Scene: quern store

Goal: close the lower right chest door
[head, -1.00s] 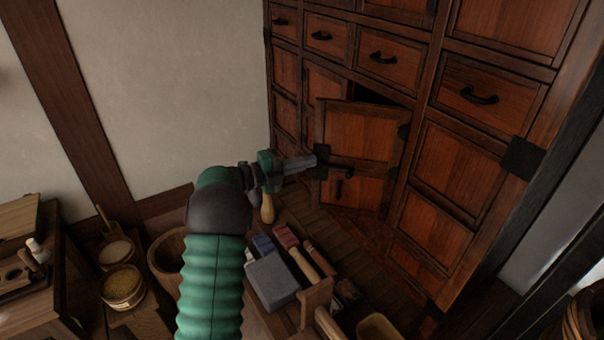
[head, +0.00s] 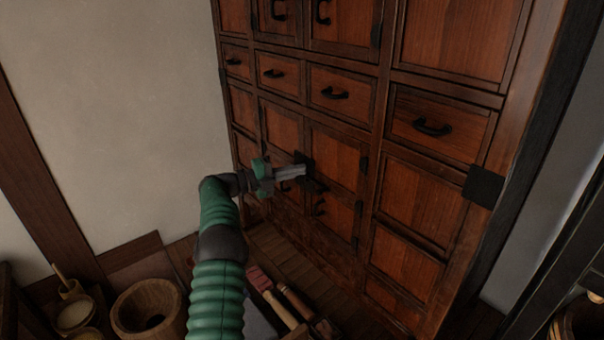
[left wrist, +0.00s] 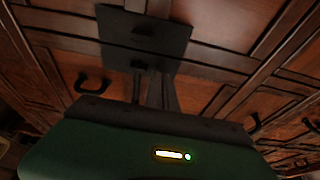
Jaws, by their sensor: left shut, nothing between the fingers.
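The lower right chest door (head: 335,158) is a reddish-brown panel in a dark frame, with black hinges on its right edge. It looks flush, or nearly flush, with the chest front (head: 430,190). My left gripper (head: 304,171) is shut and empty, its tips at the black lock plate on the door's left edge. In the left wrist view the shut fingers (left wrist: 153,92) point at the dark lock plate (left wrist: 145,40); whether they touch it I cannot tell. My right gripper is not in view.
Drawers with black handles (head: 333,93) sit above the door. On the floor are a wooden mortar (head: 148,308), a bowl of pale grain (head: 73,315) and several brushes and tools (head: 272,292). A dark post (head: 545,160) stands right of the chest.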

